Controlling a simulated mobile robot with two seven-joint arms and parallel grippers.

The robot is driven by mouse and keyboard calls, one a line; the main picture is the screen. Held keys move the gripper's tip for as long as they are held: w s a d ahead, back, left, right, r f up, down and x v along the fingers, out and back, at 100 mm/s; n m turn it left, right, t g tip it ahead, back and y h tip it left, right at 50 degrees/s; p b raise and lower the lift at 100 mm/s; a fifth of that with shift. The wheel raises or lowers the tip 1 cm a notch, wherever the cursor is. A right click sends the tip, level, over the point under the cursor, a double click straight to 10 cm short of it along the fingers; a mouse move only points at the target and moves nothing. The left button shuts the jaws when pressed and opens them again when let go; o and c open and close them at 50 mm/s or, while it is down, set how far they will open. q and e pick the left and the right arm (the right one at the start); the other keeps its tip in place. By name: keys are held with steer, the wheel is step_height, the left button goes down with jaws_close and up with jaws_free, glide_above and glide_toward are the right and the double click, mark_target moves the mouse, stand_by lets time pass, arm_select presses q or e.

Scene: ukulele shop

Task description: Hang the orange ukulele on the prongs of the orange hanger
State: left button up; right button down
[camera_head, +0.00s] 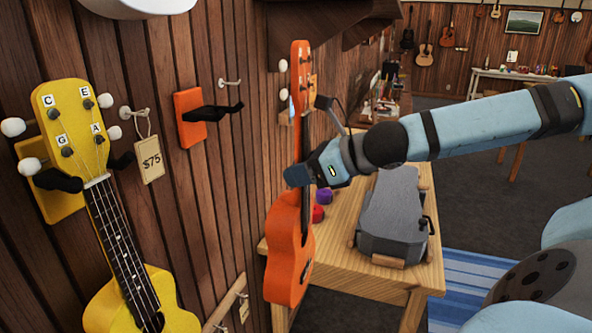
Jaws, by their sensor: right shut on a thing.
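The orange ukulele (284,253) hangs upright in the air in the middle of the view, headstock up, seen nearly edge-on. My right gripper (298,176) reaches in from the right and is shut on its neck, just above the body. The fingertips are partly hidden at the neck. The orange hanger (189,118) is on the wood-plank wall to the left of the ukulele. Its black prongs stick out to the right and are empty. In the picture a gap separates them from the ukulele's headstock. My left gripper is not in view.
A yellow ukulele (120,255) hangs on a yellow hanger at the left. A price tag (150,160) dangles from a hook beside it. A wooden table (345,225) with a dark grey case (392,215) stands behind the held ukulele. A dark wooden shelf juts out above.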

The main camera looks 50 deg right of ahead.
steer(key=shift+w+a, duration=0.15)
steer(key=shift+w, duration=0.15)
steer(key=shift+w+a, duration=0.15)
steer(key=shift+w, duration=0.2)
arm_select(q)
steer(key=p, duration=0.1)
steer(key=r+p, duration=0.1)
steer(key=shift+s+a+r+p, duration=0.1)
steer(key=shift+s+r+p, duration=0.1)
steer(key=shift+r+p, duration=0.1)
arm_select(e)
steer(key=w+a, duration=0.3)
steer(key=w, duration=0.5)
steer(key=shift+w+a+f, duration=0.15)
steer(key=shift+f, duration=0.15)
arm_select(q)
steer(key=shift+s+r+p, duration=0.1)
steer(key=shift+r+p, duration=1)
arm_select(e)
steer(key=shift+r, duration=0.45)
